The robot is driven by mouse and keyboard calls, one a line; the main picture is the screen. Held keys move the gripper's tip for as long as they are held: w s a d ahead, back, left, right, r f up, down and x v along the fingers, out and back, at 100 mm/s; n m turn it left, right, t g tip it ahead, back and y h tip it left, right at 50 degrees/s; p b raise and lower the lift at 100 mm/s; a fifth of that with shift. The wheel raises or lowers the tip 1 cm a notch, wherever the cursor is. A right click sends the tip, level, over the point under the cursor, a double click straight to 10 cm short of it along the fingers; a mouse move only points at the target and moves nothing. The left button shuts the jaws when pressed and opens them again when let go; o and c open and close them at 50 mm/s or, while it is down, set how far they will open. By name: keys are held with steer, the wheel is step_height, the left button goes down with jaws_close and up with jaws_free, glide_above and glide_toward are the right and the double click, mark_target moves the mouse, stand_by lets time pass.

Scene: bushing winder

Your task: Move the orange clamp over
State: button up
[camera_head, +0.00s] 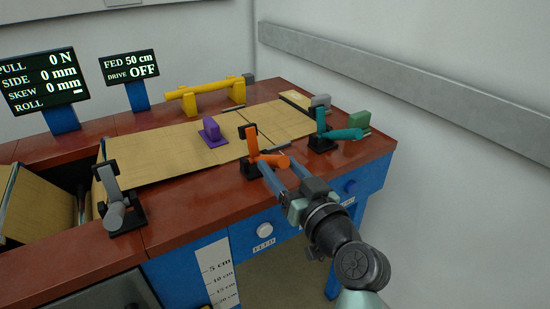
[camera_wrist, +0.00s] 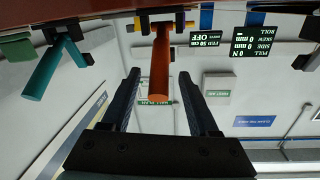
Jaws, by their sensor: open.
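The orange clamp (camera_head: 253,143) stands on a black base at the front edge of the red bench, its orange handle sticking out to the right. My gripper (camera_head: 279,168) is open at the clamp, its two fingers pointing at the handle from the front right. In the wrist view, which is upside down, the orange handle (camera_wrist: 160,65) lies between the two open fingers, with a visible gap on each side. How deep the handle sits between them is hard to tell.
A teal clamp (camera_head: 338,133) stands close to the right, a grey clamp (camera_head: 116,205) at front left. A purple block (camera_head: 212,132) sits on the tan sheet (camera_head: 165,150). A yellow bar (camera_head: 205,90) lies behind. Display panels (camera_head: 42,82) stand at back left.

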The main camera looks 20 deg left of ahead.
steer(key=shift+x, duration=1.5)
steer(key=shift+c, duration=0.3)
jaws_close()
